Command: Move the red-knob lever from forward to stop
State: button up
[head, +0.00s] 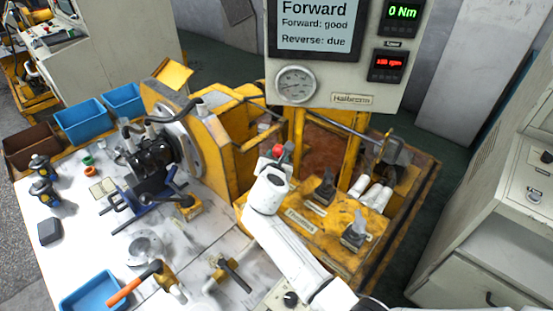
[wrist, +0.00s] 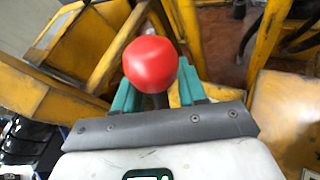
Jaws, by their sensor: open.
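The red knob (head: 278,150) tops a lever on the yellow machine in the middle of the head view. In the wrist view the round red knob (wrist: 150,65) fills the centre, with a bit of dark shaft below it. My gripper (wrist: 157,90) has its teal fingers apart, one on each side of the knob and shaft. The knob overlaps part of the fingers, and I cannot tell whether they touch the lever. In the head view my white wrist (head: 268,192) hides the lever's base and most of the fingers.
The screen (head: 315,25) above reads "Forward", "Forward: good", "Reverse: due". Beside it a green readout (head: 403,12) shows 0 Nm. Two dark levers (head: 324,187) (head: 355,232) stand right of my wrist on the yellow panel. Yellow frame bars rise behind the knob.

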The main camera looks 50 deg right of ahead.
jog(key=shift+c, duration=0.3)
grip_shut()
dwell(0.4)
